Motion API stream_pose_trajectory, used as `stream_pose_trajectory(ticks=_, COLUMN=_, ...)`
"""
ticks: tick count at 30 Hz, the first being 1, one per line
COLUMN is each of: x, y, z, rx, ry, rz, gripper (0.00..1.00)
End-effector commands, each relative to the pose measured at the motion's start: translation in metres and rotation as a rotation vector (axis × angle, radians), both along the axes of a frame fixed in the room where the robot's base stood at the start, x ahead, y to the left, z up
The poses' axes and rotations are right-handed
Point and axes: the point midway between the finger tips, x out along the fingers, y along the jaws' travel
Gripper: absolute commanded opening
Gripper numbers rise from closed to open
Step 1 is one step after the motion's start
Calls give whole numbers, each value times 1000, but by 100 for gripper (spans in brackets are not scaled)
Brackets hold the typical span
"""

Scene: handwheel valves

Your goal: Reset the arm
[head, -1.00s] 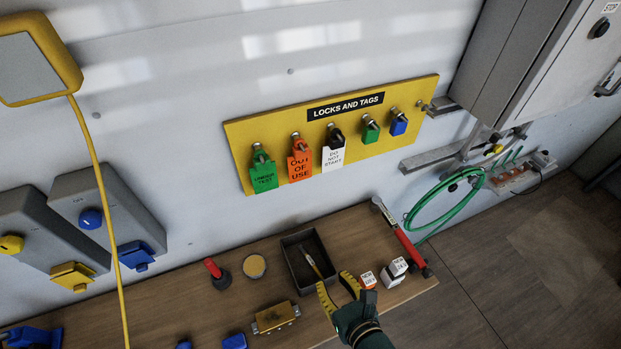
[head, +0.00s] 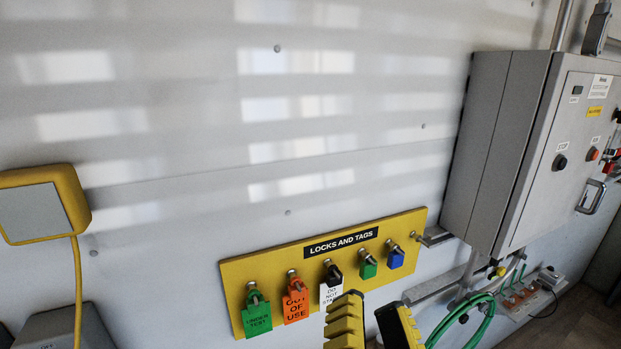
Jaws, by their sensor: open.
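My gripper (head: 372,322) shows at the bottom edge of the head view, right of centre. Its two yellow and black fingers point up and stand apart, with nothing between them. The fingers overlap the lower part of the white "do not start" tag (head: 328,292) in the picture. The rest of my arm is below the frame.
A yellow "Locks and Tags" board (head: 290,262) hangs on the wall with tags and padlocks. A grey cabinet (head: 520,150) is at the right, with a green hose (head: 478,325) below it. A yellow-framed panel (head: 40,205) is at the left. The wall above the board is bare.

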Motion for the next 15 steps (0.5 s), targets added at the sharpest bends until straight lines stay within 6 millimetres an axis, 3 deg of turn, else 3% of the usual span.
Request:
stream_pose_trajectory(ticks=6, x=-11, y=-12, z=7, rx=-562, ry=-25, rz=-261, gripper=37)
stream_pose_trajectory(ticks=7, x=-12, y=-12, z=38, rx=-547, ry=-29, rz=-257, gripper=37)
stream_pose_trajectory(ticks=15, x=-10, y=-12, z=142, rx=-530, ry=-24, rz=-248, gripper=37)
